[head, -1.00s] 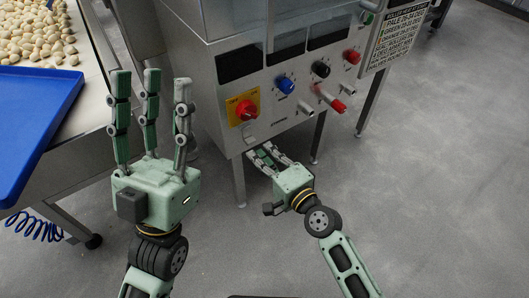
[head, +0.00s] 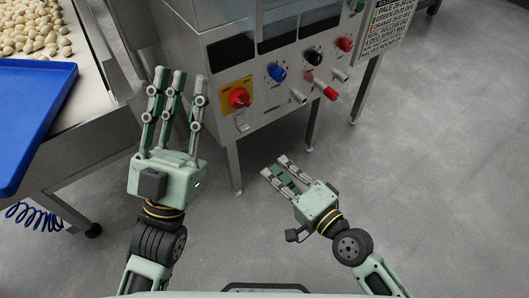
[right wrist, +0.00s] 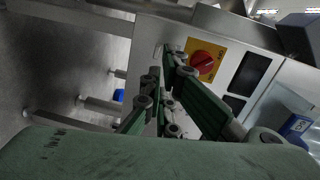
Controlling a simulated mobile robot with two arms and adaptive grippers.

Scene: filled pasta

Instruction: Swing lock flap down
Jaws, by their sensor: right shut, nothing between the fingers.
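The lock flap (head: 241,124) is a small pale metal piece on the grey control panel, just below the red rotary switch (head: 238,98) on its yellow plate. In the right wrist view the switch (right wrist: 203,64) shows too, with the small flap (right wrist: 158,51) beside it. The flap's exact angle is too small to tell. My right gripper (head: 274,168) is shut and empty, below and right of the flap in the head view, apart from the panel. My left gripper (head: 180,80) is open and empty, its fingers pointing up, left of the panel.
The panel also bears a blue knob (head: 276,72), a black knob (head: 313,57) and red knobs. A blue tray (head: 35,110) and a conveyor with pasta (head: 35,30) stand at the left. Machine legs (head: 234,168) stand below the panel. Floor at the right is clear.

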